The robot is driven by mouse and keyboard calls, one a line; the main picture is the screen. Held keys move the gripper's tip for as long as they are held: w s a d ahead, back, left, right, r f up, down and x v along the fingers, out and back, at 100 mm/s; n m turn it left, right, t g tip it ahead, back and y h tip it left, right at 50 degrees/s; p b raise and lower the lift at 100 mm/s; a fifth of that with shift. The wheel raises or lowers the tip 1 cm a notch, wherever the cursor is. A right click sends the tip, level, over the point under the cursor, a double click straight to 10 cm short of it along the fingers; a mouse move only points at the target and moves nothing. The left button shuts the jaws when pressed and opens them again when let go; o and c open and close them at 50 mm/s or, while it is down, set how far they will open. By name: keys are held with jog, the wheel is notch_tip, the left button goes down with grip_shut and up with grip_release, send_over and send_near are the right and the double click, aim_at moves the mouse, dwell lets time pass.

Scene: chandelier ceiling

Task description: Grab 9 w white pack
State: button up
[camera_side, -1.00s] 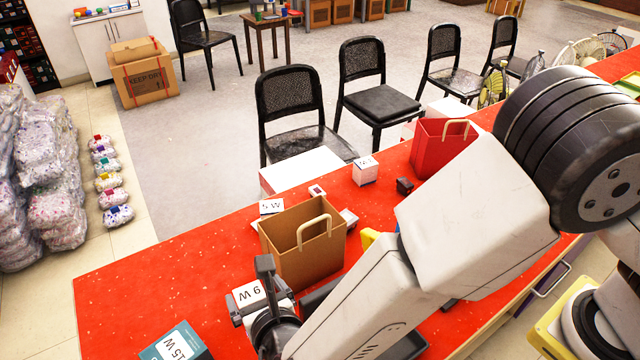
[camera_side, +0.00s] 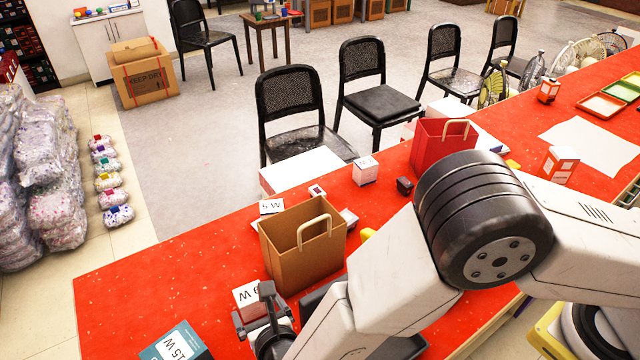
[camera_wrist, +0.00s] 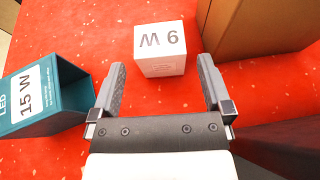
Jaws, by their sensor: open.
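The white pack marked 9 W (camera_wrist: 161,50) stands on the red table, just beyond my fingertips and roughly centred between them in the wrist view. My gripper (camera_wrist: 164,76) is open, with one finger on each side of the picture and nothing between them. In the side view, my gripper (camera_side: 252,305) is low at the table's near left part, and the pack (camera_side: 246,296) shows partly behind a finger. I see no finger touching the pack.
A teal 15 W box (camera_wrist: 38,95) is close to my left finger in the wrist view. A brown paper bag (camera_side: 300,252) stands behind the pack, right of it in the wrist view. A red bag (camera_side: 438,148) stands farther along. Bare table lies left of the pack.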

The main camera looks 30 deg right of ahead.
aim_at(252, 298)
jog(key=shift+w+f, duration=0.15)
jog(key=shift+w, duration=0.2)
jog(key=shift+w, duration=0.1)
jog(key=shift+x, duration=2.5)
jog(key=shift+f, duration=0.1)
jog(key=shift+c, duration=0.2)
jog(key=c, duration=1)
jog(key=shift+r, duration=5)
